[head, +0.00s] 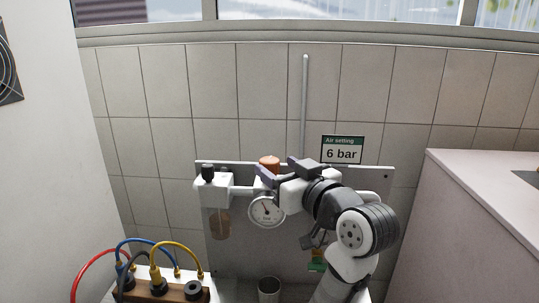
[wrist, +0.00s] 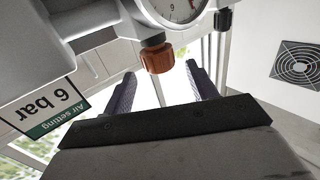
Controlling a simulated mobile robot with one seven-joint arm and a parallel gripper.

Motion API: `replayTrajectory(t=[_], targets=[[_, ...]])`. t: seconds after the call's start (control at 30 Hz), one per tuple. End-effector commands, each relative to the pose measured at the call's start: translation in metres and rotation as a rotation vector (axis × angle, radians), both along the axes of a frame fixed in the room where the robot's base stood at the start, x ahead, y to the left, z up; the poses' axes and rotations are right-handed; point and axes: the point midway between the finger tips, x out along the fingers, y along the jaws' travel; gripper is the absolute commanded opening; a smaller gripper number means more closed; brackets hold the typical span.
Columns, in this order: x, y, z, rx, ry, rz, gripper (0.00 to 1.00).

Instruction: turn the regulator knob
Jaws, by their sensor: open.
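The regulator knob (head: 269,162) is a small orange-brown cylinder on top of the white regulator unit on a grey panel. A round dial gauge (head: 267,211) sits below it; its reading is too small to tell. My gripper (head: 277,171) is beside the knob, reaching in from the right. In the wrist view, which is upside down, the knob (wrist: 157,58) shows between the two dark fingertips of my open gripper (wrist: 161,70), with a gap to each side. I cannot tell whether the fingertips reach fully around it. Part of the gauge (wrist: 172,10) shows there too.
A sign (head: 342,150) reading "Air setting 6 bar" is above the panel (head: 385,180). A white filter unit with a black cap (head: 208,173) stands left of the gauge. Coloured hoses (head: 167,247) are lower left, a counter (head: 480,185) right, a grey cup (head: 269,288) below.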

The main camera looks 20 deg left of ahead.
Motion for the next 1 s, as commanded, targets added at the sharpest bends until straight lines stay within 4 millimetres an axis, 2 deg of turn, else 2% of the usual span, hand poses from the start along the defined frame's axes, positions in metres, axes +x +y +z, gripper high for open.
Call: replayTrajectory(t=[0.1, 0.3, 0.67, 1.0], targets=[[0.013, 0.018, 0.001, -0.001, 0.002, 0.003, 0.58], [0.025, 0.032, 0.001, 0.0, 0.0, 0.0, 0.58], [0.028, 0.035, 0.0, 0.0, -0.001, -0.001, 0.56], [0.028, 0.035, 0.0, 0.002, -0.001, -0.001, 0.14]])
